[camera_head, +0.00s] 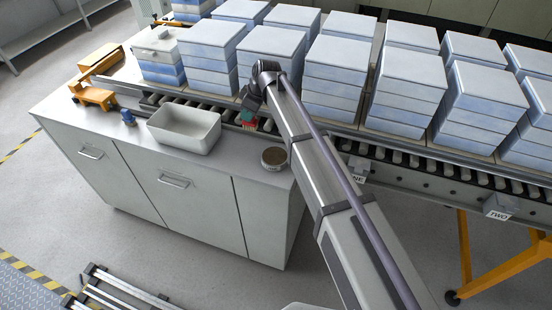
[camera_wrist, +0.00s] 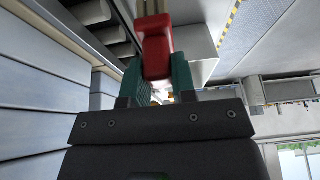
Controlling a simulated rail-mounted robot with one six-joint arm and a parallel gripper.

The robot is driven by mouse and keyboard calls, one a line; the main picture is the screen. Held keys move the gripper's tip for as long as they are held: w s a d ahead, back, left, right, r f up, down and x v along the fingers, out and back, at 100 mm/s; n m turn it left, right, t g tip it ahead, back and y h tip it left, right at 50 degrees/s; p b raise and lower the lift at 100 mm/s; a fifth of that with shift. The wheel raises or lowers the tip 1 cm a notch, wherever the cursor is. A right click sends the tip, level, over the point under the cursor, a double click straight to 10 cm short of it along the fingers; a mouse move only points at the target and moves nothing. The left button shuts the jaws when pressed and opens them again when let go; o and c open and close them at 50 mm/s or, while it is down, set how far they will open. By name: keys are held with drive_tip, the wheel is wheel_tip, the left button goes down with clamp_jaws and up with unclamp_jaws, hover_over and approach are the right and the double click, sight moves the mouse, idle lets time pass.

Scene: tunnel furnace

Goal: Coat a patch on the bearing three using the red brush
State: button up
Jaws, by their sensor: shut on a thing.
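My gripper (camera_head: 249,116) is at the end of the arm, above the grey cabinet top beside the roller conveyor. It is shut on the red brush (camera_head: 248,126), which shows as a small red patch in the camera_head view. In the camera_wrist view the red brush (camera_wrist: 157,46) sits between the green fingers (camera_wrist: 157,78), with its pale end pointing away from the wrist. Signs ONE (camera_head: 357,174) and TWO (camera_head: 497,209) are on the conveyor's side. No sign for three is visible, so I cannot make out bearing three.
A round tin with a brown top (camera_head: 274,158) and a white open bin (camera_head: 185,130) stand on the cabinet top (camera_head: 225,175). Stacks of pale blue blocks (camera_head: 405,88) line the conveyor (camera_head: 425,178). Orange tools (camera_head: 93,92) lie at the left.

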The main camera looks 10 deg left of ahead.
idle(0.3)
drive_tip(key=s+d, duration=0.5)
drive_tip(key=d, duration=0.5)
drive_tip(key=b, duration=0.6)
hover_over(275, 156)
wheel_tip(275, 156, down, 6)
drive_tip(key=shift+f, duration=0.1)
drive_tip(key=shift+f+b, duration=0.45)
drive_tip(key=shift+b, duration=0.15)
idle(1.0)
wheel_tip(275, 156, up, 7)
drive_tip(key=p, duration=0.7)
